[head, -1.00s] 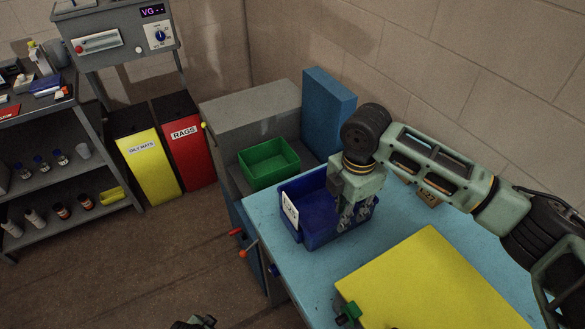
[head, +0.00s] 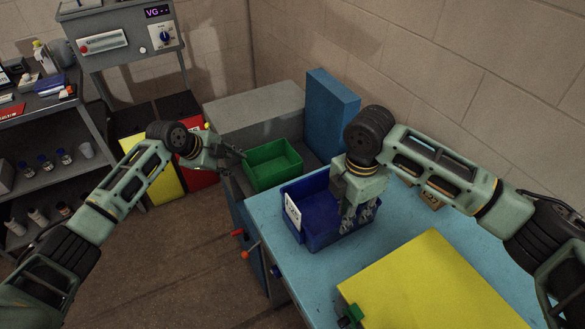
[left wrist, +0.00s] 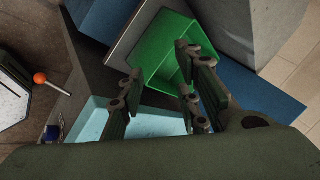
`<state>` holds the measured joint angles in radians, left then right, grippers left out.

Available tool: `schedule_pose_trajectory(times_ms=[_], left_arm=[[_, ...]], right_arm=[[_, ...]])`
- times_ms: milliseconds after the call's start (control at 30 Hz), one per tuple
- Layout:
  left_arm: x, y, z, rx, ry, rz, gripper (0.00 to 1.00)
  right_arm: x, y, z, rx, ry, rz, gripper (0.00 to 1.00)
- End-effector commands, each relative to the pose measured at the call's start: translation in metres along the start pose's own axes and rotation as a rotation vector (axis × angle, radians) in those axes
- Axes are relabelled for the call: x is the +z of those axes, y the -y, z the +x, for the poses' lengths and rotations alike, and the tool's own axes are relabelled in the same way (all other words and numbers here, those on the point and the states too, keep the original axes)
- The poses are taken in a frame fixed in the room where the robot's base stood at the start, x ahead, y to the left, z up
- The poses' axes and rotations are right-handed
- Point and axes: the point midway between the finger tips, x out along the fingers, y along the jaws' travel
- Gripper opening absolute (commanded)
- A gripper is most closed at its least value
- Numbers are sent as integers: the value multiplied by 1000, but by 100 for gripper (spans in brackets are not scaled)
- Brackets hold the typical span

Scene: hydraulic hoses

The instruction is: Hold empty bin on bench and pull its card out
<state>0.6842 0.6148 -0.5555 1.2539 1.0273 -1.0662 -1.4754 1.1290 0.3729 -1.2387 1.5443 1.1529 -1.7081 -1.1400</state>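The blue bin (head: 322,238) stands upright on the light blue bench (head: 290,270), near its far left corner. A white card (head: 293,216) with dark print is on the bin's left end. My right gripper (head: 360,217) points down at the bin's right part, its fingers against or over the near wall. Its body hides part of the bin, and its grip is unclear. My left gripper (head: 238,160) is in the air left of the bin, beside the green bin (head: 272,172). In the left wrist view its fingers (left wrist: 155,95) are spread and empty, with the green bin (left wrist: 160,52) beyond.
A yellow board (head: 430,285) covers the bench's near part. A grey cabinet (head: 250,115) and a tall blue box (head: 332,110) stand behind the bins. Levers with red and orange knobs (head: 244,254) stick out at the bench's left side. A shelf rack (head: 60,130) stands far left.

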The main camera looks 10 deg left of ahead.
Motion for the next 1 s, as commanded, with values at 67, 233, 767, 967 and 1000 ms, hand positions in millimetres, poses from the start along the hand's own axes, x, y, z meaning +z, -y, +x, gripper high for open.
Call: schedule_pose_trajectory(times_ms=[67, 233, 767, 967, 1000], left_arm=[[-44, 22, -20, 26, -54, 151, 31], [-142, 28, -51, 144, -160, 495, 31], [-270, -45, -146, 642, -180, 1397, 31], [-270, -49, -152, 676, -174, 1436, 31], [-270, -49, -151, 675, -174, 1435, 31]], right_arm=[[0, 0, 0, 0, 0, 0, 24], [0, 0, 0, 0, 0, 0, 24], [0, 0, 0, 0, 0, 0, 24], [0, 1, 13, -2, -1, 1, 24], [0, 1, 18, -3, -1, 1, 24]])
